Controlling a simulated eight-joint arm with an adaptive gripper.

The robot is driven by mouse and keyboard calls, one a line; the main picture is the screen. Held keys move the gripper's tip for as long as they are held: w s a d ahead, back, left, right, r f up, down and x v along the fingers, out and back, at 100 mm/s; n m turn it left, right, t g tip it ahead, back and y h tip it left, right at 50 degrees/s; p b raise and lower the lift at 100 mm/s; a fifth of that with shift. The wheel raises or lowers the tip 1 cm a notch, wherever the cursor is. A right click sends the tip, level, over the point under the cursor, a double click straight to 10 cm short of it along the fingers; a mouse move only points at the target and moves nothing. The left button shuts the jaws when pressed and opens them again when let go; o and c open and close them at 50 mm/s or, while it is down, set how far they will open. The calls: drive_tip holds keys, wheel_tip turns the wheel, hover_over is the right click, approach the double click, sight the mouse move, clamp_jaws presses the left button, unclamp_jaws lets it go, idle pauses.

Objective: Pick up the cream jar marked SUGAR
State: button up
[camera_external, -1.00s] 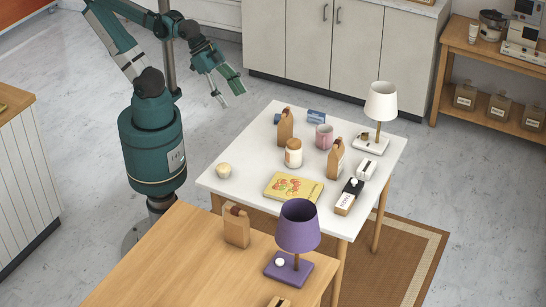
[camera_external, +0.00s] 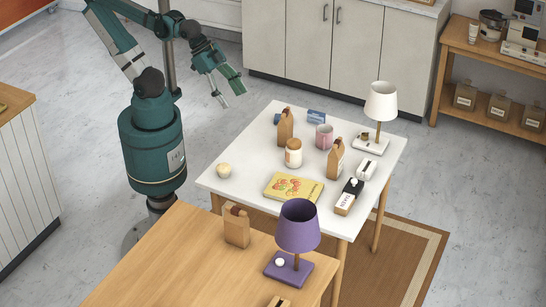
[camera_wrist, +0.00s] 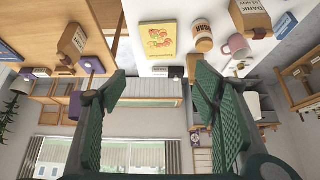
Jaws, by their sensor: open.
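The cream jar marked SUGAR (camera_external: 293,153) stands upright on the white table, with a brownish lid. It also shows near the top of the wrist view (camera_wrist: 203,36), with part of its label readable. My gripper (camera_external: 232,98) is open and empty, in the air off the table's back left corner. It is well apart from the jar, to its upper left in the outside view. In the wrist view the two green fingers of my gripper (camera_wrist: 158,84) are spread wide with nothing between them.
Around the jar stand a pink mug (camera_external: 324,137), two brown bags (camera_external: 285,127) (camera_external: 335,160) and a yellow picture box (camera_external: 294,187). A white lamp (camera_external: 381,103) stands at the back right. A wooden table (camera_external: 170,260) with a purple lamp (camera_external: 298,228) is in front.

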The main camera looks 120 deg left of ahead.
drive_tip(key=shift+w+a+m, duration=0.5)
drive_tip(key=shift+w+m, duration=0.3)
drive_tip(key=shift+w, duration=0.3)
drive_tip(key=m+g, duration=0.7)
drive_tip(key=m, duration=0.8)
approach(294, 142)
drive_tip(key=f, duration=0.7)
drive_tip(key=shift+d+f+b, duration=0.2)
drive_tip(key=shift+f+b, duration=0.05)
drive_tip(key=shift+b, duration=0.05)
drive_tip(key=shift+w+a+f+m, duration=0.1)
drive_tip(key=shift+a+f+m, duration=0.1)
drive_tip(key=shift+f+m, duration=0.25)
drive_tip(key=shift+f+b, duration=0.3)
drive_tip(key=shift+f, duration=1.05)
drive_tip(key=shift+f+b, duration=0.7)
drive_tip(key=shift+f, duration=1.9)
